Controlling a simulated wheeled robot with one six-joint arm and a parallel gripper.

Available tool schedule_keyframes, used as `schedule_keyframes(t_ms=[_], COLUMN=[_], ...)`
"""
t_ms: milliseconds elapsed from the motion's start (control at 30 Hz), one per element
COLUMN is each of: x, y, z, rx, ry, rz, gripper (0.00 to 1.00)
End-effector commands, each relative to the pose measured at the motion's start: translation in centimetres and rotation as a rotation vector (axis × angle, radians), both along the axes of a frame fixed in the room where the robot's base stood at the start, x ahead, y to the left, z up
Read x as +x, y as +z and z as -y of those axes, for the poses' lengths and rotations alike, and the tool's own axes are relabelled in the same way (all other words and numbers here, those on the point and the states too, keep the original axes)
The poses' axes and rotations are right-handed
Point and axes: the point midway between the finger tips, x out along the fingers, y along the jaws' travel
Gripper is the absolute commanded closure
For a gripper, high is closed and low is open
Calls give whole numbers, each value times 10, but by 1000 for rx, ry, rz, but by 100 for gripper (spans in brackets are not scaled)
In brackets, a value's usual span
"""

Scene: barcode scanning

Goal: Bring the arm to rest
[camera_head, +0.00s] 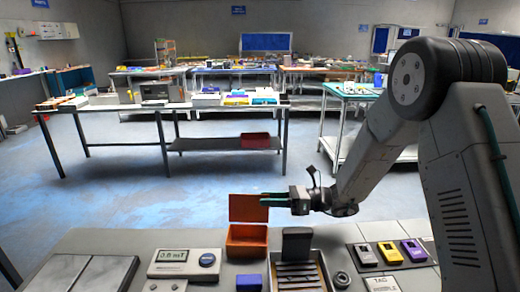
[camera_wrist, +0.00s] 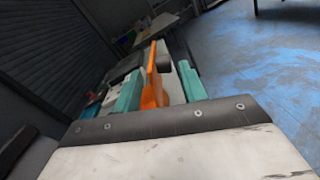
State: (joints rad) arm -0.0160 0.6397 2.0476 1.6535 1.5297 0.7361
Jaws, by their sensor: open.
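My gripper (camera_head: 276,199) is held out to the left above the worktable, in front of the raised lid of an orange box (camera_head: 246,240). Its two green fingers are apart, and I see nothing held between them. In the wrist view my gripper (camera_wrist: 160,80) also shows its green fingers spread at left and right. The orange box's lid (camera_wrist: 156,75) appears beyond and between them. My arm reaches in from the right side of the head view, bent at the elbow.
The worktable (camera_head: 225,268) holds a meter with a display (camera_head: 182,262), a dark upright block (camera_head: 297,243), a slotted tray (camera_head: 325,272), a blue block (camera_head: 249,283) and yellow and purple devices (camera_head: 390,252) on a dark mat. Beyond is open blue floor (camera_head: 110,200) and a long table (camera_head: 110,108).

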Motion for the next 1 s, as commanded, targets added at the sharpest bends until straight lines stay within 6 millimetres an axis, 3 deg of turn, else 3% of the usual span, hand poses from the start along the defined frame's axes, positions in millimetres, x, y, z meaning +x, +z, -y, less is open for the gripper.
schedule_keyframes(t_ms=[333,1000], x=[3,0], y=[0,5], z=[-55,-52], rx=[1,-5], ry=[3,-2], rz=[0,85], gripper=[58,58])
